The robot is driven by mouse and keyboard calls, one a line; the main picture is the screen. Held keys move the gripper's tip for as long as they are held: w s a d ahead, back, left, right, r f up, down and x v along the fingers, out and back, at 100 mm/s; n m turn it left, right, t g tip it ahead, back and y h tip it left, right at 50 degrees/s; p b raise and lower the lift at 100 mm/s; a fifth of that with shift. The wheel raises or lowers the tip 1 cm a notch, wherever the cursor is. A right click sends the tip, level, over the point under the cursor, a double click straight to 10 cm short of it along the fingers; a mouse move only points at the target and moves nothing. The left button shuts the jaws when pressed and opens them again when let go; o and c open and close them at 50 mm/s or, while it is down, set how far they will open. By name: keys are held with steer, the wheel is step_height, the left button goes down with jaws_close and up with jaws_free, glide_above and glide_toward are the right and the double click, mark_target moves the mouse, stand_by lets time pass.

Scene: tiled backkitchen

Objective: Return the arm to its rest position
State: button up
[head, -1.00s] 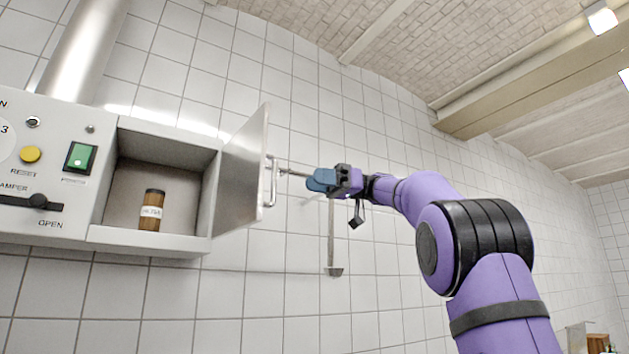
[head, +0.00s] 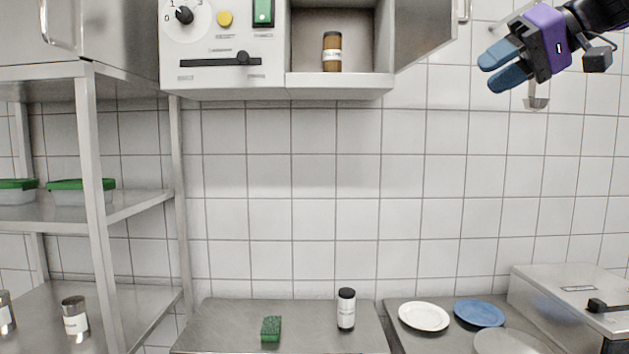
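My gripper (head: 498,68) is at the upper right of the head view, with blue fingers and a purple body. Its two fingers are apart with a gap between them, and nothing is held. It is raised in front of the tiled wall, to the right of the open cabinet door (head: 421,28) and apart from its handle (head: 462,10). Most of my arm is outside the picture at the top right.
A wall cabinet (head: 340,82) stands open with a brown jar (head: 332,52) inside. Below are a steel counter (head: 215,325) with a green sponge (head: 271,328) and a black-capped jar (head: 346,309), plus plates (head: 423,316). A steel shelf rack (head: 97,220) stands left. A ladle (head: 536,100) hangs behind my gripper.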

steer(key=s+f+m+h, duration=0.1)
steer(key=s+f+h, duration=0.2)
steer(key=s+f, duration=0.3)
steer(key=s+d+f+m+h, duration=0.1)
steer(key=s+f+h, duration=0.2)
steer(key=s+f, duration=0.4)
steer(key=s+d+f+m+h, duration=0.1)
steer(key=s+f+h, duration=0.3)
steer(key=f, duration=1.3)
steer(key=s+m, duration=0.1)
steer(key=s, duration=0.1)
steer(key=shift+s, duration=0.35)
steer(key=shift+f, duration=0.1)
